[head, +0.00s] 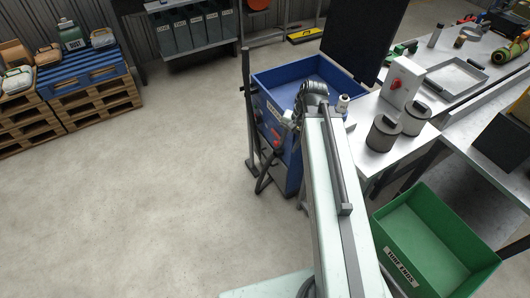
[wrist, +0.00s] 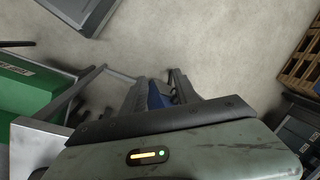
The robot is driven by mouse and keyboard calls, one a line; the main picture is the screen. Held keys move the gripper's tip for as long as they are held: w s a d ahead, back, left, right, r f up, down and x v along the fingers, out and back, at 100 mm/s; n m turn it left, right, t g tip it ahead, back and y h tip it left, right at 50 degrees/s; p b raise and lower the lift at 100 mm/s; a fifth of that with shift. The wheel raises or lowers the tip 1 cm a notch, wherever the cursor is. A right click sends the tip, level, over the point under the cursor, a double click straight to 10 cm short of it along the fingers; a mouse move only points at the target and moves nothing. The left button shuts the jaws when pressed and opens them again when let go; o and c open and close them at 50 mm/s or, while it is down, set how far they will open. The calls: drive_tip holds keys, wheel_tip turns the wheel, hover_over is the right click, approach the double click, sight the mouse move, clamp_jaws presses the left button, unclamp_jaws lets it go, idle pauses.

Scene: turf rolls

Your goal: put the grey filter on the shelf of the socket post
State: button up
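Two grey cylinders with dark loop handles, which look like filters, stand upright on the light bench at the right of the head view: a nearer grey filter (head: 383,138) and another filter (head: 413,121) just behind it. I cannot tell which the task means. A dark upright post (head: 247,105) stands left of the blue bin; I cannot tell whether it is the socket post, and no shelf is clear. My gripper is mostly hidden behind my arm in the head view. In the wrist view my gripper (wrist: 160,90) shows two dark fingers apart, with something blue between or beyond them.
A blue bin (head: 262,82) on a blue stand is beside my arm. A green bin (head: 425,250) stands at lower right. A white box with a red knob (head: 402,80) and a tray (head: 457,77) are on the bench. Pallets (head: 100,97) stand far left. The left floor is clear.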

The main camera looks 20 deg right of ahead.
drive_tip(key=s+a+n+h, duration=0.1)
drive_tip(key=a+n+h, duration=0.1)
drive_tip(key=a+n, duration=0.5)
drive_tip(key=shift+a+f+g, duration=0.3)
drive_tip(key=shift+a+g, duration=0.1)
drive_tip(key=shift+a, duration=0.8)
drive_tip(key=shift+s+d, duration=0.1)
